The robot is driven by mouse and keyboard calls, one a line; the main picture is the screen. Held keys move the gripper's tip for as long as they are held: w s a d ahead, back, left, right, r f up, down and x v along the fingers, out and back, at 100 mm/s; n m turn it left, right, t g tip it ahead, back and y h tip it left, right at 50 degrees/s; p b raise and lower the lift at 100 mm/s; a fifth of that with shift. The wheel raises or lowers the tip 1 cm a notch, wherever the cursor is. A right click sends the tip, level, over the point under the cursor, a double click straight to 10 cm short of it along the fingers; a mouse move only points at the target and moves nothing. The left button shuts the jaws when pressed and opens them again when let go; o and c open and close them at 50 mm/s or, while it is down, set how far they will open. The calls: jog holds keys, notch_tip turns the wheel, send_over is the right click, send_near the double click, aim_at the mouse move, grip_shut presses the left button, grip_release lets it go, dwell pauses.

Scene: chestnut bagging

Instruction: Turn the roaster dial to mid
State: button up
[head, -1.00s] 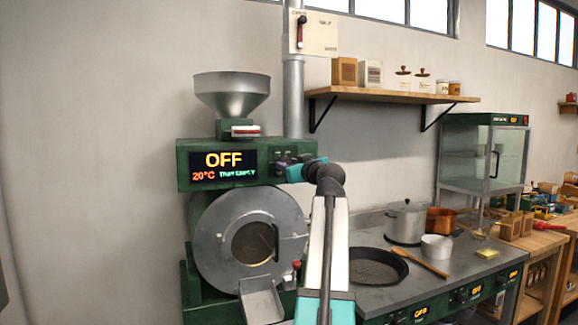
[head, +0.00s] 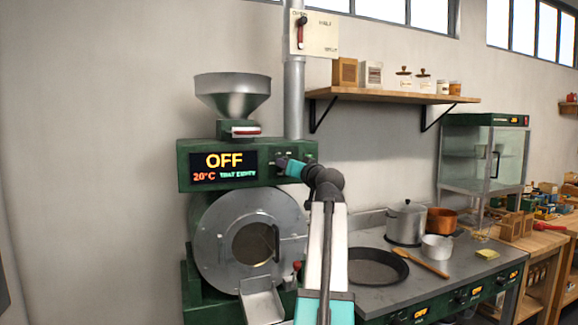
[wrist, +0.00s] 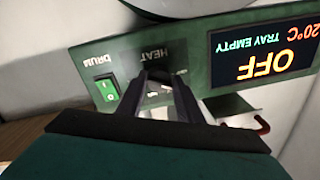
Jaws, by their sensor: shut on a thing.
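The green roaster (head: 250,215) stands at the left in the head view. Its display (head: 224,166) reads OFF, 20°C and tray empty. My gripper (head: 283,162) is at the control panel just right of the display. In the wrist view, which is upside down, my gripper (wrist: 160,80) is shut on the roaster dial (wrist: 157,88) under the HEAT label. The fingers cover most of the dial, so its pointer setting cannot be read. The DRUM switch (wrist: 107,88), a green rocker, sits beside the dial, clear of the fingers.
A steel hopper (head: 232,95) sits on top of the roaster, with a pipe (head: 293,100) behind the panel. A counter (head: 440,280) to the right holds a pan (head: 376,268) and pots. A shelf (head: 400,96) hangs above it.

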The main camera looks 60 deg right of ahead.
jog(key=m+p, duration=0.6)
jog(key=m, duration=0.3)
jog(key=m+h+p, duration=0.1)
jog(key=m+p, duration=0.6)
jog(key=m, duration=0.2)
jog(key=shift+a+m+g+h, duration=0.1)
jog(key=shift+m+g+h, duration=0.2)
jog(key=shift+m, duration=0.1)
jog(key=shift+f, duration=0.1)
jog(key=o, duration=1)
jog(key=shift+b+v, duration=1.5)
jog(key=shift+v, duration=5.4)
